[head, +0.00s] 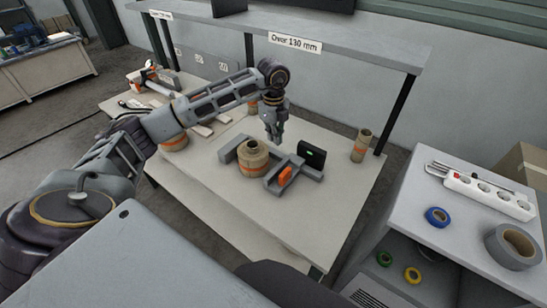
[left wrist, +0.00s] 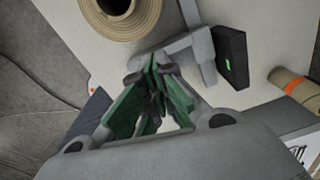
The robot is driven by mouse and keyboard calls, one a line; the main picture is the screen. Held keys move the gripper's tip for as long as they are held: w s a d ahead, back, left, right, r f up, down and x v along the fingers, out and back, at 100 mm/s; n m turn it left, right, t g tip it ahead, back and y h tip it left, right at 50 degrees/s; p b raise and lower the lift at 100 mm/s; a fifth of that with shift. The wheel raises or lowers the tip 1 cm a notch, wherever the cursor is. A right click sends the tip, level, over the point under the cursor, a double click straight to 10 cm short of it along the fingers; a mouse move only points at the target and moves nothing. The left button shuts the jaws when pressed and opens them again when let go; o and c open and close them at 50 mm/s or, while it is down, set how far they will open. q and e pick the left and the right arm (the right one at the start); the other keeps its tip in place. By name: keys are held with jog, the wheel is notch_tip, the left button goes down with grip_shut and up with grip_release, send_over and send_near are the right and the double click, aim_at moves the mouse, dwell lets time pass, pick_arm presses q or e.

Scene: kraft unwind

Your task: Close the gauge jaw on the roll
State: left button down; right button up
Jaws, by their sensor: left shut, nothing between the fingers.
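A kraft paper roll (head: 253,160) with an orange band stands upright on the grey gauge on the table. It also shows in the left wrist view (left wrist: 119,12). The gauge's grey jaw (head: 277,183) with an orange piece (head: 285,176) is to the right of the roll; I cannot tell if they touch. A black display box (head: 312,155) stands at the gauge's right end, and its green screen shows in the left wrist view (left wrist: 228,64). My left gripper (head: 273,136) is shut and empty, above and behind the gauge. My right gripper is out of view.
Another roll (head: 360,146) stands at the table's right edge, and more rolls stand at the left (head: 174,142). A shelf (head: 300,40) labelled "Over 130 mm" spans the back. A side cart (head: 465,215) holds tape rolls and a power strip. The table's front is clear.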

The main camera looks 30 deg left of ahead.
aim_at(264, 153)
pick_arm(q)
jog(key=shift+s+a+n, duration=0.2)
jog(key=shift+s+n, duration=0.1)
jog(key=shift+n, duration=0.6)
jog(key=shift+f, duration=0.1)
notch_tip(264, 153, down, 10)
jog(key=p, duration=0.1)
jog(key=shift+p, duration=0.4)
jog(key=a+b, duration=0.1)
jog(key=a, duration=0.2)
jog(key=shift+w+a, duration=0.15)
jog(key=shift+a, duration=0.45)
jog(key=shift+r, duration=0.2)
